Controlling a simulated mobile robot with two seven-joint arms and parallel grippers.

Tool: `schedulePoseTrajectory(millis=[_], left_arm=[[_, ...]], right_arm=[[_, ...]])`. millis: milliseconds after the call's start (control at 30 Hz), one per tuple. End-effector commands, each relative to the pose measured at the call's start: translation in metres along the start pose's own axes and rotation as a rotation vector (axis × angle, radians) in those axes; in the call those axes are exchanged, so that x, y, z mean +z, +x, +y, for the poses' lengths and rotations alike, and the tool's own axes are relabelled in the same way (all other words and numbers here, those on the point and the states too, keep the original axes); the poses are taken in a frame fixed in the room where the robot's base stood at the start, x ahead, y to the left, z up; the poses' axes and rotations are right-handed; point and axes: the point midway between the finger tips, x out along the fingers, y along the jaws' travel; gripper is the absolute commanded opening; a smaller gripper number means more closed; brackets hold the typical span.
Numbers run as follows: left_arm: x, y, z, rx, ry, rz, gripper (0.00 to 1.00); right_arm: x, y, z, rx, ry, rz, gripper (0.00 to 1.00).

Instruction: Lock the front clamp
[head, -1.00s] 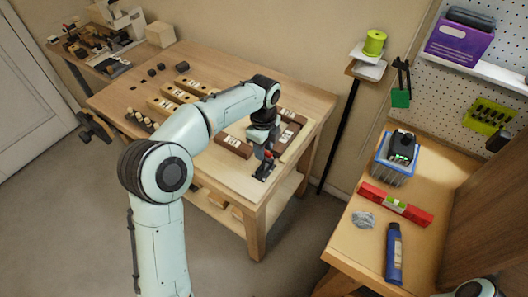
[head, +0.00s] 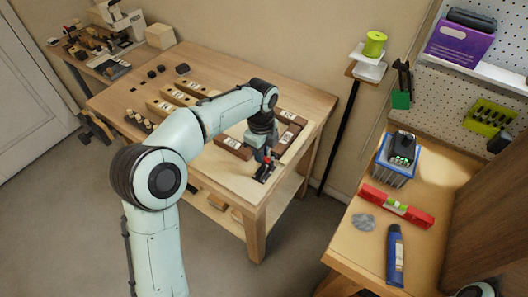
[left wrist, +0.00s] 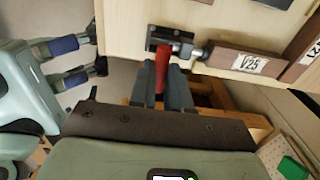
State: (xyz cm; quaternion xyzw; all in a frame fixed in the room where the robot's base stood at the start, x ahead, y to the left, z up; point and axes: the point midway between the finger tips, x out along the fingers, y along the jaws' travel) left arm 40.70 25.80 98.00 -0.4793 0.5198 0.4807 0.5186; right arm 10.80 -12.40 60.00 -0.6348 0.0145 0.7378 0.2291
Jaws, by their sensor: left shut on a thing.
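The front clamp is a dark metal toggle clamp (left wrist: 172,38) with a red handle (left wrist: 160,70), mounted at the bench's front edge. In the left wrist view its plunger points right at a dark brown block labelled V25 (left wrist: 238,62); the tip is at or very near the block's end. My left gripper (left wrist: 162,88) is shut on the red handle, one finger on each side. In the head view, my left gripper (head: 264,164) is at the bench's front corner and partly hides the clamp. My right gripper is not in view.
The wooden bench (head: 222,168) carries several labelled blocks and pegs. At right, a side table (head: 345,240) holds a red level (head: 378,200), a blue tube (head: 395,255) and a blue bin (head: 393,175). A black pole with a green spool (head: 375,43) stands behind.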

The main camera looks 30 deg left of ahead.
Motion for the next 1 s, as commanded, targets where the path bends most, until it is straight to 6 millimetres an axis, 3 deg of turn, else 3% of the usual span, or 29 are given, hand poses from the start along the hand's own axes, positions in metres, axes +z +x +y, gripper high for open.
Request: schedulePoseTrajectory(millis=[1000], left_arm=[[0.0, 0.016, 0.024, 0.001, 0.0, 0.001, 0.1]], right_arm=[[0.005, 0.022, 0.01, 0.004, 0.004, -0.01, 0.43]])
